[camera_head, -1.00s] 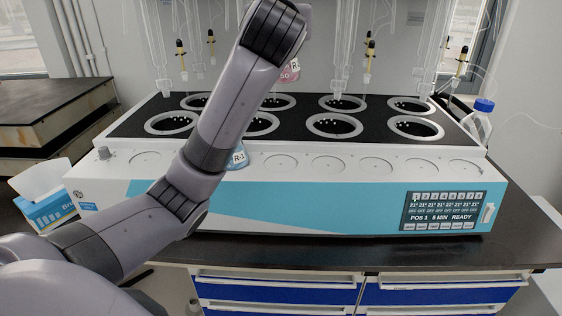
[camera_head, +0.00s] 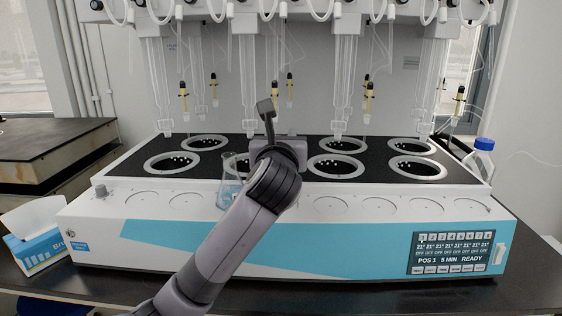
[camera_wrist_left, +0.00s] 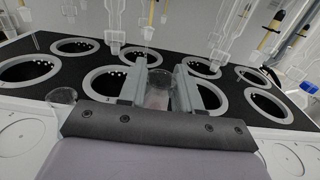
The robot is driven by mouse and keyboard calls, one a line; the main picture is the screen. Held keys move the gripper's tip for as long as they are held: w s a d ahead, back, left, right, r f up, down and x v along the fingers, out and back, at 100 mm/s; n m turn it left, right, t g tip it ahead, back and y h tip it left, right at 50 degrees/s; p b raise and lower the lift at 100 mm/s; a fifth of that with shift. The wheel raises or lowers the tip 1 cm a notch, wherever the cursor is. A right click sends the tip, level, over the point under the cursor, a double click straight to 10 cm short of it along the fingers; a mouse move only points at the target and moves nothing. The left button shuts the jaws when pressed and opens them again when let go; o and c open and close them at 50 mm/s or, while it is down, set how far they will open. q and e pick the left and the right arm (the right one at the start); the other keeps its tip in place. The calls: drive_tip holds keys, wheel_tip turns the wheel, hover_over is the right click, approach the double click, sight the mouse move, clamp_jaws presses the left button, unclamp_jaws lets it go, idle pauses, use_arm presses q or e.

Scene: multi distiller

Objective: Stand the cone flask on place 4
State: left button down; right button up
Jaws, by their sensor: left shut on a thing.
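My left gripper (camera_head: 268,118) is above the middle of the distiller's black top, seen from behind. In the left wrist view its two fingers (camera_wrist_left: 158,76) are shut on a clear glass cone flask (camera_wrist_left: 158,95) with a faint pinkish tint. The arm hides this flask in the head view. A second flask, with blue liquid (camera_head: 230,190), stands on the front ledge left of my arm; its glass rim shows in the left wrist view (camera_wrist_left: 62,97). The round places (camera_head: 333,205) line the ledge; my arm covers the fourth from the left. My right gripper is not in view.
The distiller (camera_head: 330,250) has heating wells (camera_head: 417,168) in two rows. Glass tubes (camera_head: 345,80) hang over them close to my gripper. A blue-capped bottle (camera_head: 481,160) stands at the right, a tissue box (camera_head: 38,250) at the left. The ledge right of my arm is clear.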

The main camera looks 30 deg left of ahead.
use_arm(q)
wheel_tip(320, 180, down, 4)
drive_tip(key=shift+f+b, duration=0.15)
drive_tip(key=shift+b, duration=0.35)
drive_tip(key=c, duration=0.8)
unclamp_jaws()
drive_tip(key=shift+f, duration=0.1)
drive_tip(key=shift+s+d, duration=0.25)
drive_tip(key=shift+s, duration=0.05)
drive_tip(key=v, duration=1.1)
drive_tip(key=shift+s+p, duration=0.15)
drive_tip(key=shift+p, duration=0.2)
